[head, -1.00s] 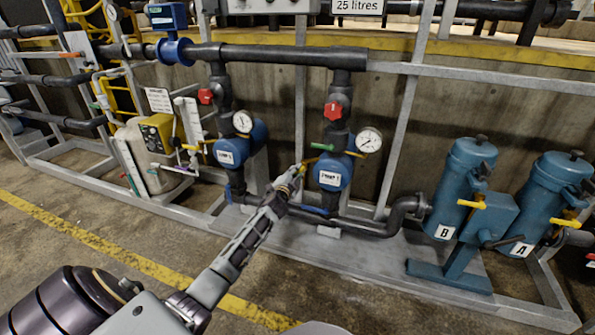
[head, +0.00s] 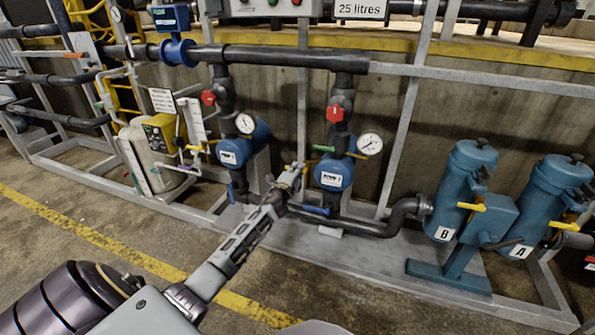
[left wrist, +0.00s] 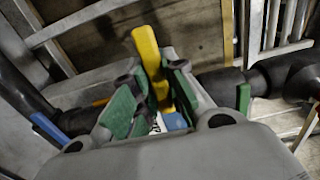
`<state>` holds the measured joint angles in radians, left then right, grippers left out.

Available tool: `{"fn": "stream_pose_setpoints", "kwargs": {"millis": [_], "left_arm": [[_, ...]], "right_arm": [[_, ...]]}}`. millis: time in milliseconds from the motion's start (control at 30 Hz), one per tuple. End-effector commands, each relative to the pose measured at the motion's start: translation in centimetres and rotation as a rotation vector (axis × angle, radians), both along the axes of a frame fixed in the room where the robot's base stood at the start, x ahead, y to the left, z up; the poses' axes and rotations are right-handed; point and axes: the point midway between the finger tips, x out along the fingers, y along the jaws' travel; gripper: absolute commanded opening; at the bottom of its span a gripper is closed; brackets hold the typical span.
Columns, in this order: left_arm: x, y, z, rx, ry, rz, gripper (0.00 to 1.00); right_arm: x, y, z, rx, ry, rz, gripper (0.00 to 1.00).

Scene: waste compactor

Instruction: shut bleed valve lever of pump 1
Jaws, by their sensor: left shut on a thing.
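The right-hand blue pump (head: 334,175) has a white label that is too small to read with certainty. My left gripper (head: 294,168) is at the left side of this pump, low in front of the wall. In the left wrist view a yellow lever (left wrist: 148,52) runs between the green finger pads of my left gripper (left wrist: 148,98), which is shut on it. The lever's far end sticks out past the fingers, and its base is hidden between them. In the head view the gripper covers most of the lever. My right gripper is not in view.
A green handle (head: 323,148), a pressure gauge (head: 369,144) and a red valve handle (head: 335,114) sit close above the gripper. A second blue pump (head: 234,152) is to the left. A black pipe (head: 370,227) runs below. The floor in front is clear.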

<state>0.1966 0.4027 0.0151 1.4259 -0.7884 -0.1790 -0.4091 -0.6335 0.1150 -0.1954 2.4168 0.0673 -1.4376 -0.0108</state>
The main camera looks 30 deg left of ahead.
Motion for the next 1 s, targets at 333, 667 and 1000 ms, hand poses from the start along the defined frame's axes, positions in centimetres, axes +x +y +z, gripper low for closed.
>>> {"fn": "stream_pose_setpoints", "kwargs": {"millis": [333,667,1000], "left_arm": [[-0.01,-0.08,-0.13,0.006,0.002,-0.002,0.23],[-0.01,-0.02,-0.04,0.003,0.001,-0.001,0.37],[-0.57,-0.11,-0.10,0.003,0.002,0.000,0.37]], "right_arm": [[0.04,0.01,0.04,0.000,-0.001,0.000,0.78],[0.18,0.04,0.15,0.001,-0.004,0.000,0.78],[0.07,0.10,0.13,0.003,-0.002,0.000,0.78]]}}
